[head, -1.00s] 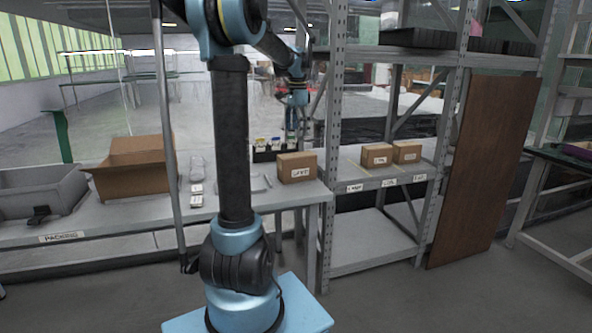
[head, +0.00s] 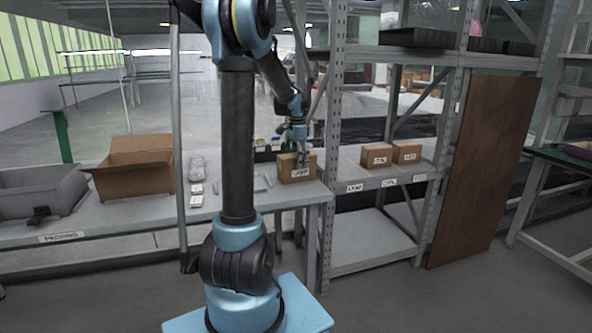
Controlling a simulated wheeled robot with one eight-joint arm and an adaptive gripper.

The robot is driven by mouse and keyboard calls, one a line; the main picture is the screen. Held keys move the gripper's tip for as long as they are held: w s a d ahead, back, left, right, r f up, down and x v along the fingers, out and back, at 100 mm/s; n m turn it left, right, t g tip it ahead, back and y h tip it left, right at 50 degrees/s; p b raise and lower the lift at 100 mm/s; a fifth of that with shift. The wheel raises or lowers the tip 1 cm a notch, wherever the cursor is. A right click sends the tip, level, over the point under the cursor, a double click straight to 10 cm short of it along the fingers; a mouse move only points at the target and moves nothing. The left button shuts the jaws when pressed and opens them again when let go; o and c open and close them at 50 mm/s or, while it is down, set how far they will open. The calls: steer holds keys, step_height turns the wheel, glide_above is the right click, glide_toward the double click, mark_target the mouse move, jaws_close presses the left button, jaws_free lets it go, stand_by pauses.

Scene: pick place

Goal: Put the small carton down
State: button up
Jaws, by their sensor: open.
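A small brown carton (head: 288,174) with a white label sits upright at the right end of the grey packing table (head: 262,199). My gripper (head: 302,161) is open at this carton, with its fingers over the carton's upper part. I cannot tell whether the fingers touch it. Two similar small cartons stand side by side on the shelf to the right, one on the left (head: 376,156) and one on the right (head: 407,152).
A larger open carton (head: 135,178) and a grey bin (head: 72,190) stand on the table's left part. A metal upright (head: 328,200) of the rack (head: 380,254) stands just right of the gripper. The shelf front bears labels.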

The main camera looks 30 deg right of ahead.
steer(key=shift+f, duration=1.3)
steer(key=shift+c, duration=0.2)
steer(key=c, duration=1.6)
steer(key=shift+o, duration=0.2)
steer(key=shift+r, duration=0.15)
